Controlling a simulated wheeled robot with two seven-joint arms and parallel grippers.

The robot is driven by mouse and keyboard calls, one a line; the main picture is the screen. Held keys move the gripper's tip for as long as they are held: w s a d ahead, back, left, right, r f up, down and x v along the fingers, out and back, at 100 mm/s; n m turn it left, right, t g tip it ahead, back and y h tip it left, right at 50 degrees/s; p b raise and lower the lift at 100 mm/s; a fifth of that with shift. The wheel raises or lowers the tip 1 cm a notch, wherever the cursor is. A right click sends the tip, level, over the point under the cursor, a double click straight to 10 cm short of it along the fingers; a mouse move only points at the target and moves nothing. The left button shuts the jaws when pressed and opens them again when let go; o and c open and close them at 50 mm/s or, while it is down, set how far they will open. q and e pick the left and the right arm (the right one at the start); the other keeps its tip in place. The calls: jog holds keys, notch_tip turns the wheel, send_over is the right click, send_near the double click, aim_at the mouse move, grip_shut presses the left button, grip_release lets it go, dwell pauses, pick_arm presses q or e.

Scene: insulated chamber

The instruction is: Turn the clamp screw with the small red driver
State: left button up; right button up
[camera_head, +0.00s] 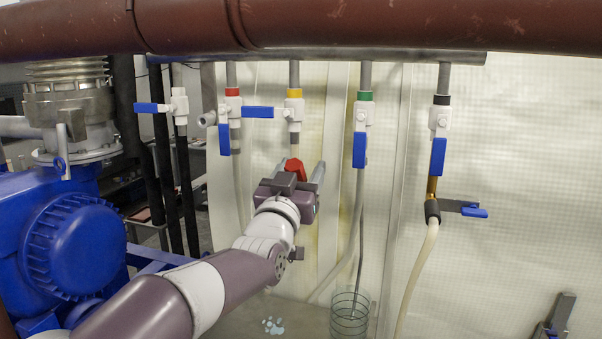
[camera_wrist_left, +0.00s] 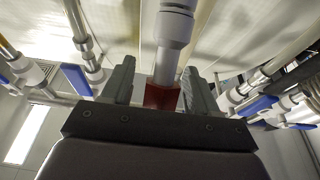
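A small red part (camera_head: 295,168) shows between the fingers of my left gripper (camera_head: 300,178) in the head view. I cannot tell for sure that it is the red driver. The left wrist view shows the red part (camera_wrist_left: 162,96) between two dark grey fingers, below a grey pipe stub (camera_wrist_left: 165,66). The left gripper (camera_wrist_left: 158,85) looks open, its fingers spread on either side of the red part. It is just below the yellow-banded valve (camera_head: 294,108). A dark grey piece at the lower right edge may be my right gripper (camera_head: 558,318), mostly cut off. I cannot make out the clamp screw.
Red-banded (camera_head: 232,108), green-banded (camera_head: 364,114) and black-banded (camera_head: 440,118) valves with blue handles hang from a grey manifold (camera_head: 330,62). A hose (camera_head: 414,275) hangs at the right. A blue pump (camera_head: 65,235) fills the left. A wire basket (camera_head: 349,315) stands on the floor.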

pick_arm(q)
jog(key=b+v, duration=0.8)
jog(key=v, duration=0.4)
jog(key=shift+s+b, duration=0.3)
jog(key=shift+b, duration=0.1)
jog(key=shift+a+f, duration=0.1)
jog(key=shift+a, duration=0.05)
jog(key=c, duration=0.4)
